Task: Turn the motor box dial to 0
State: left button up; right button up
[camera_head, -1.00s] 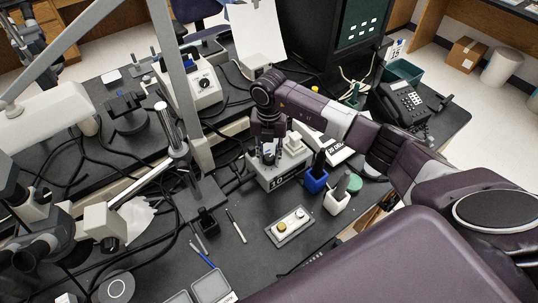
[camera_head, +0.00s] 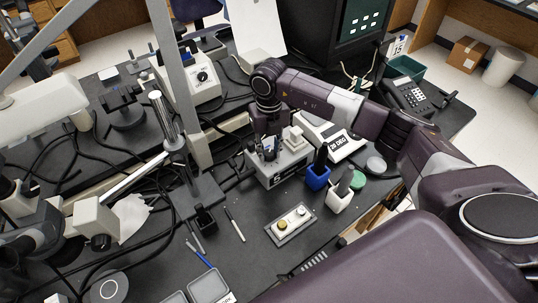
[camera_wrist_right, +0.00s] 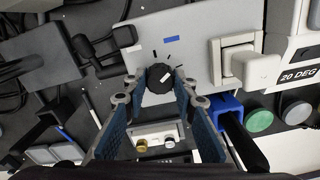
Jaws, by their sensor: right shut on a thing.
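The motor box is a light grey box (camera_head: 290,168) on the black bench, with a white switch block on top. My right gripper (camera_head: 268,152) points down over the box. In the wrist view its fingertips (camera_wrist_right: 160,85) are on both sides of the dial, shut on it. The dial is hidden behind the gripper in the head view. My left gripper is not in view.
A white display box (camera_head: 335,138) stands right of the motor box. A blue holder (camera_head: 317,178) and white holder (camera_head: 338,198) stand in front. A small panel with knobs (camera_head: 291,224) lies nearer. Cables and microscope parts crowd the left.

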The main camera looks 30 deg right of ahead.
aim_at(270, 152)
jog(key=n+b, duration=0.4)
jog(key=n, duration=0.2)
jog(key=shift+f+n+b, duration=0.15)
jog(key=shift+n+b, duration=0.15)
jog(key=shift+b, duration=0.1)
jog(key=shift+r+n+b, duration=0.2)
jog(key=shift+n+b, duration=1.2)
jog(key=shift+n, duration=0.8)
jog(key=o, duration=1.2)
jog(key=shift+c, duration=0.2)
notch_tip(270, 152, up, 12)
